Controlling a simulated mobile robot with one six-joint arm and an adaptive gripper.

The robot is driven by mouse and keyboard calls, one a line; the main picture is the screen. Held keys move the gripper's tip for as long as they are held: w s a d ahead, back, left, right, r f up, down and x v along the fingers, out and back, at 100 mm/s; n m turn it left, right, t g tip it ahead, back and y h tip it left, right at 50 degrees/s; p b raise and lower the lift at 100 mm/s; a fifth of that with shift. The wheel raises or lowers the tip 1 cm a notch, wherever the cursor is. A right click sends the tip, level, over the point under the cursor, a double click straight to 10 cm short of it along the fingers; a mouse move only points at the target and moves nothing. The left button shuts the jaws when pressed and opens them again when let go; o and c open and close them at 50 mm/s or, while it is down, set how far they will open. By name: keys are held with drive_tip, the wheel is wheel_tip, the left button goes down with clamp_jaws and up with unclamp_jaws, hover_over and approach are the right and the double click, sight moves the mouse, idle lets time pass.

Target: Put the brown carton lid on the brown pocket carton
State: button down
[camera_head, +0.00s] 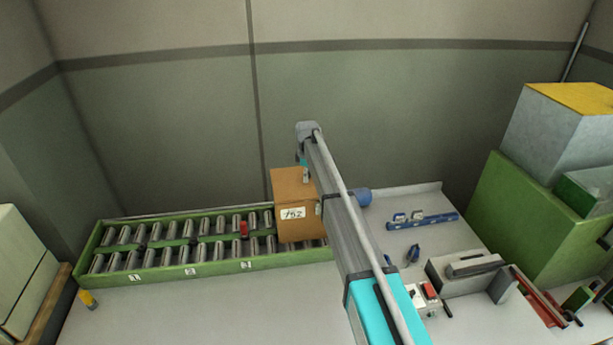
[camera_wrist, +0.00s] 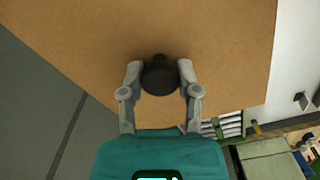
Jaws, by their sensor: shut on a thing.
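The brown pocket carton (camera_head: 294,228), with a white "752" label, stands at the right end of the green roller conveyor. A flat brown top, which looks like the brown carton lid (camera_head: 287,180), shows at the carton's upper end. I cannot tell whether a gap separates them. In the wrist view the brown lid (camera_wrist: 220,50) fills most of the picture, with a dark round knob at its middle. My gripper (camera_wrist: 160,77) is shut on that knob, one finger on each side. In the head view my gripper (camera_head: 305,175) is over the carton, and my arm hides the carton's right side.
The roller conveyor (camera_head: 165,273) runs left, with a small red item (camera_head: 244,230) on it. A blue cylinder (camera_head: 363,197) lies right of my arm. Blue tools and a grey vice-like fixture (camera_head: 465,275) occupy the bench's right. A green cabinet stands far right.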

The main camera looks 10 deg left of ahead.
drive_tip(key=shift+f, duration=0.25)
idle(0.3)
drive_tip(key=shift+c, duration=1.2)
unclamp_jaws()
drive_tip(key=shift+r, duration=0.1)
drive_tip(key=shift+r+p, duration=3.3)
drive_tip(key=shift+r, duration=0.15)
drive_tip(key=shift+f, duration=0.1)
